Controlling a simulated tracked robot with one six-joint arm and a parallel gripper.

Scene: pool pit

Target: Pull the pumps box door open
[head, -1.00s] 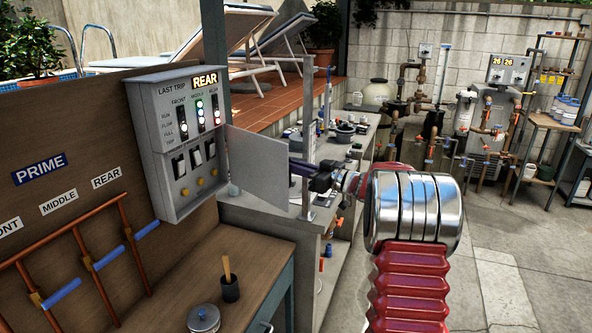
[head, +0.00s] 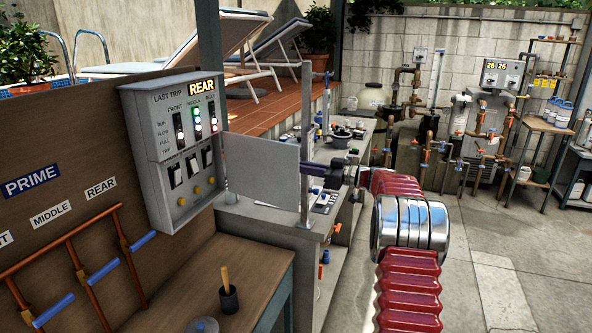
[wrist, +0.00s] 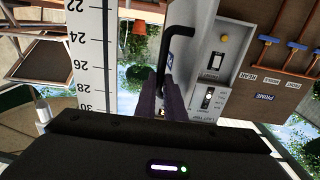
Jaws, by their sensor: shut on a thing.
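The pumps box (head: 150,150) is a grey panel box with a lit REAR display, switches and yellow buttons, fixed to the brown board at left. Its door (head: 262,172) is a plain grey sheet standing open, out to the right of the box. My gripper (head: 308,168) is at the door's outer edge. In the wrist view, which is upside down, my gripper's dark jaws (wrist: 160,100) are shut on a bent black handle (wrist: 180,32). The box's switches and lamps also show there (wrist: 215,65). The exact grip spot is partly hidden.
A slim upright post (head: 306,140) stands close behind my gripper. A white scale with numbers (wrist: 91,60) is near the jaws in the wrist view. A wooden bench (head: 190,280) with a dark cup (head: 229,298) lies below the box. The paved floor at right is clear.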

